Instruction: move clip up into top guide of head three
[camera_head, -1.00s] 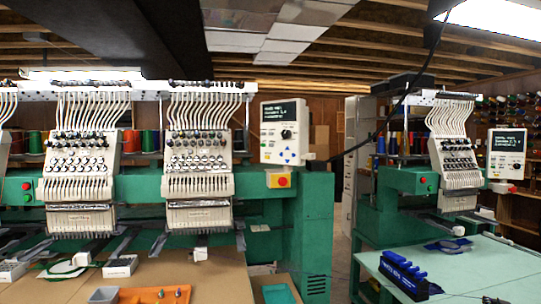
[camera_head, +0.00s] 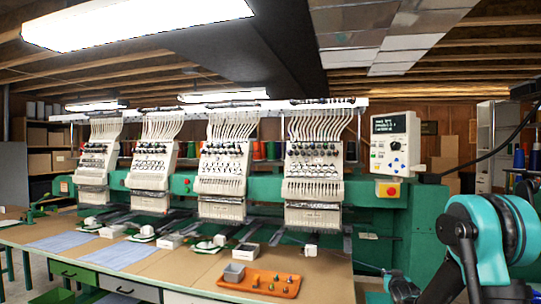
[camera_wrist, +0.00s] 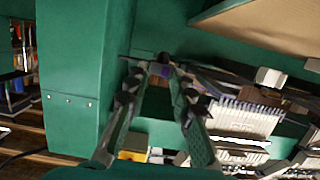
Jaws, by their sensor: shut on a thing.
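In the head view several cream embroidery heads stand in a row on the green machine; counting from the left, the third head (camera_head: 222,165) is left of the rightmost head (camera_head: 313,165). White thread tubes rise above each head to a rail (camera_head: 250,105); the top guides are too small to tell apart. In the wrist view my gripper's (camera_wrist: 160,70) two fingers converge at their tips on a small dark and purple thing, seemingly the clip (camera_wrist: 162,71). Its shape is mostly hidden. The gripper is apart from the heads; a head (camera_wrist: 245,120) appears tilted beyond it.
My teal arm is at the lower right of the head view. A control panel (camera_head: 395,143) and a red stop button (camera_head: 390,190) are right of the heads.

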